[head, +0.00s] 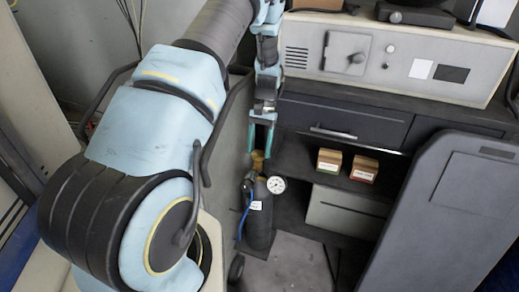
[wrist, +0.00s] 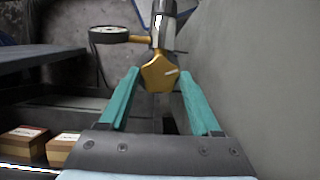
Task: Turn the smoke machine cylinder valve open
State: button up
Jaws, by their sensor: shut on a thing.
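The dark smoke machine cylinder (head: 260,228) stands upright on the floor beside a grey panel in the head view. A brass valve knob (head: 258,160) tops it; in the wrist view the knob (wrist: 159,74) is faceted with a pale mark on its face. My gripper (head: 260,152) reaches down from above. Its teal fingers (wrist: 159,72) sit on either side of the knob, shut on it. A round white pressure gauge (head: 276,185) juts from the valve; it shows edge-on in the wrist view (wrist: 109,35). A blue hose (head: 241,216) hangs at the cylinder's left.
Two small boxes, one green-marked (head: 329,161) and one red-marked (head: 364,169), sit on a dark shelf right of the cylinder. A grey machine (head: 400,60) stands above. A large grey panel (head: 440,220) fills the right. A grey wall (wrist: 255,80) is close on the right in the wrist view.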

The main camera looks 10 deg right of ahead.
jog(key=shift+w+a+n+h, duration=0.1)
jog(key=shift+n+h, duration=0.4)
jog(key=shift+n, duration=0.7)
jog(key=o, duration=1.4)
jog(key=shift+c, duration=0.2)
jog(key=b+v, duration=0.2)
jog(key=v, duration=0.5)
jog(key=shift+w+r, duration=0.15)
jog(key=shift+r, duration=0.1)
